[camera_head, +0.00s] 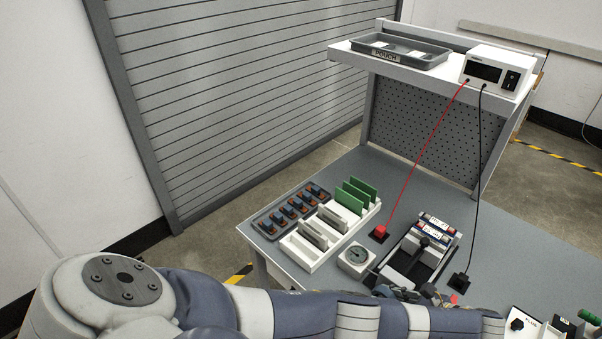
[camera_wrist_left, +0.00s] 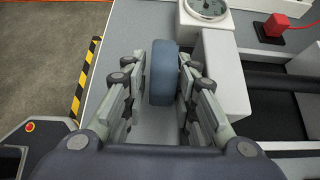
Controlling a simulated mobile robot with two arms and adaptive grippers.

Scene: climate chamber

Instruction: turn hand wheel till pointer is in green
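The hand wheel (camera_wrist_left: 163,72) is a thick blue-grey wheel, seen edge-on in the left wrist view beside a pale housing (camera_wrist_left: 222,75). My left gripper (camera_wrist_left: 163,62) has one finger on each side of the wheel, with narrow gaps seeming to show beside it. In the head view only small parts of my left gripper (camera_head: 400,292) show above my arm, and the wheel is hidden. The round gauge (camera_head: 357,258) stands just beyond the wheel and is cut off at the top of the left wrist view (camera_wrist_left: 207,8). Its pointer position and green zone are unreadable. My right gripper is out of view.
A white rack (camera_head: 310,243) with green boards and a tray of dark parts (camera_head: 290,212) stand behind the gauge. A red plug (camera_head: 380,232) and a black fixture (camera_head: 415,255) are to its right. A shelf (camera_head: 440,72) carries a tray and a meter.

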